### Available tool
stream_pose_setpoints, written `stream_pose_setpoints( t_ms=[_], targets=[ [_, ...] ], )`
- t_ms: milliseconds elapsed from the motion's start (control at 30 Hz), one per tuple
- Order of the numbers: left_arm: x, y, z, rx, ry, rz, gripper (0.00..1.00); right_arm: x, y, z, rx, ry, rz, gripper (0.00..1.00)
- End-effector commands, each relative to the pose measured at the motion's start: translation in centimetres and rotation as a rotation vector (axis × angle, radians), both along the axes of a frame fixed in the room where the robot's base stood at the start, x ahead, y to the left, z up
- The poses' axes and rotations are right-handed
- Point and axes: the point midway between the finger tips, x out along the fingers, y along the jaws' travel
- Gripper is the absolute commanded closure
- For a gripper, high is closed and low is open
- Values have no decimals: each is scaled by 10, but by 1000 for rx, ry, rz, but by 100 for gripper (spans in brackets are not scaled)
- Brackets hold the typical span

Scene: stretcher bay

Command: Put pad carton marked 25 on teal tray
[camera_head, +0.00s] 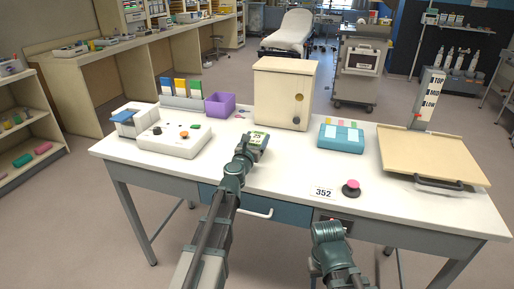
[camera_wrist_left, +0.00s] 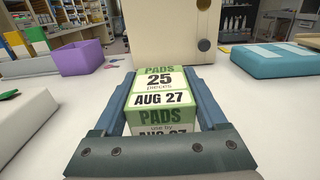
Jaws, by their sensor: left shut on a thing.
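The pad carton marked 25 (camera_head: 258,136) is a small green and white box over the middle of the white table. My left gripper (camera_head: 255,142) is shut on it. In the left wrist view the carton (camera_wrist_left: 160,85) sits between both fingers of the gripper (camera_wrist_left: 163,98), its label reading PADS, 25 pieces, AUG 27. I cannot tell whether its underside touches the table. A teal box-like thing (camera_head: 341,138) with pale strips on top lies to its right; it also shows in the left wrist view (camera_wrist_left: 275,62). I cannot make out a plainly tray-shaped teal thing.
A cream cabinet (camera_head: 283,92) stands behind the carton. A tan tray (camera_head: 435,152) with a dark handle lies at the right. A white device (camera_head: 174,141) and a purple bin (camera_head: 220,105) are at the left. A red button (camera_head: 351,188) is near the front edge.

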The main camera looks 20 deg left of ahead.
Motion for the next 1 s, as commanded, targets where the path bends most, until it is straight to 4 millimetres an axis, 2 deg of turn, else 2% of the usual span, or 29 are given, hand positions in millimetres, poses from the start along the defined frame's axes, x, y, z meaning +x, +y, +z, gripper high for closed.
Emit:
stream_pose_setpoints(
  t_ms=[167,433,867,900,1000],
  targets=[
    [0,0,-7,0,0,0,94,0,0,-7,0,0,0,50],
    [0,-1,-37,0,0,0,94,0,0,-37,0,0,0,50],
    [0,-1,-40,0,0,0,94,0,0,-40,0,0,0,50],
    [0,-1,-38,0,0,0,18,0,0,-38,0,0,0,50],
    [0,-1,-38,0,0,0,0,0,0,-38,0,0,0,50]
  ],
)
